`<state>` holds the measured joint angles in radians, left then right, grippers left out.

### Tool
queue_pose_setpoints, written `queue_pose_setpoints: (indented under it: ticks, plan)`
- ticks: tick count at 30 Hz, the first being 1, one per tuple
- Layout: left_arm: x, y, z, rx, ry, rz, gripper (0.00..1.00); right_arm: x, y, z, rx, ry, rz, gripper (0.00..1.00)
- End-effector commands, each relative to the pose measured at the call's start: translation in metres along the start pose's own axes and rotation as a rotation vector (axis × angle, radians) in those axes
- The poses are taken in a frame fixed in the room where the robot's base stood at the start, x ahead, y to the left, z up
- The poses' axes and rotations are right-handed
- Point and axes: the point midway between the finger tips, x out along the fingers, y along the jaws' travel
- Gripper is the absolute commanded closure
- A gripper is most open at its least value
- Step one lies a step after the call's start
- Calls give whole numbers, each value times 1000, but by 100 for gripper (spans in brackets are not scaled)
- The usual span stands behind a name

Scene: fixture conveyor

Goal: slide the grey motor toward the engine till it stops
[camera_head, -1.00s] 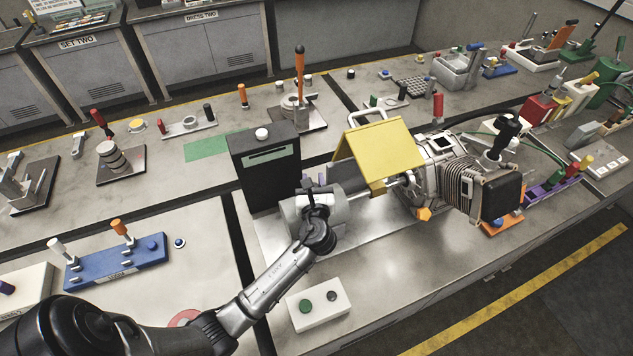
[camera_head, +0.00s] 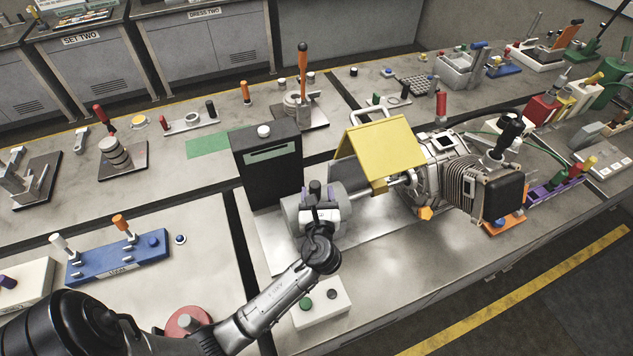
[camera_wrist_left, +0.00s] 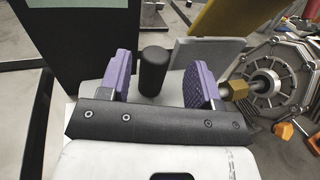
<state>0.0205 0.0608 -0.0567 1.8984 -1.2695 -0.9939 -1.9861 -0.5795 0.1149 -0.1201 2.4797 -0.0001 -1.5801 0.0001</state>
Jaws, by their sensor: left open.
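The grey motor (camera_head: 341,206) is a rounded light grey body on a metal plate, left of the engine (camera_head: 436,168). A shaft and a gap lie between them, partly under a yellow cover (camera_head: 380,150). My left gripper (camera_head: 318,192) is at the top of the motor and hides part of it. In the left wrist view its purple fingers (camera_wrist_left: 161,82) are open, one on each side of an upright black post (camera_wrist_left: 153,70). The post stands apart from both fingers. The engine's round finned end shows at the right (camera_wrist_left: 277,75). My right gripper is not in view.
A black box (camera_head: 267,165) stands close behind the motor. A white button box (camera_head: 320,303) is in front. A blue fixture (camera_head: 118,262) lies to the left. The metal surface in front of the engine is clear.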

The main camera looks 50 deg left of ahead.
Motion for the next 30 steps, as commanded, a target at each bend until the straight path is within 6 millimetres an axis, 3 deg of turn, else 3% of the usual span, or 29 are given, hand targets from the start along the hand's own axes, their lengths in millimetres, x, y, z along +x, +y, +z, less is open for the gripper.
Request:
queue_pose_setpoints:
  ticks: [6, 12, 19, 30]
  plan:
    - [-43, 0, -2, -2, 3, -1, 42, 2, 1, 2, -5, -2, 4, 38]
    - [-70, 0, -1, -1, 2, 0, 42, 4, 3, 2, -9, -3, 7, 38]
    - [-84, 0, 0, -1, 1, 1, 42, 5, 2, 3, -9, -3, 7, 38]
    - [-86, 0, 0, -1, 0, 1, 42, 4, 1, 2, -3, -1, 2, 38]
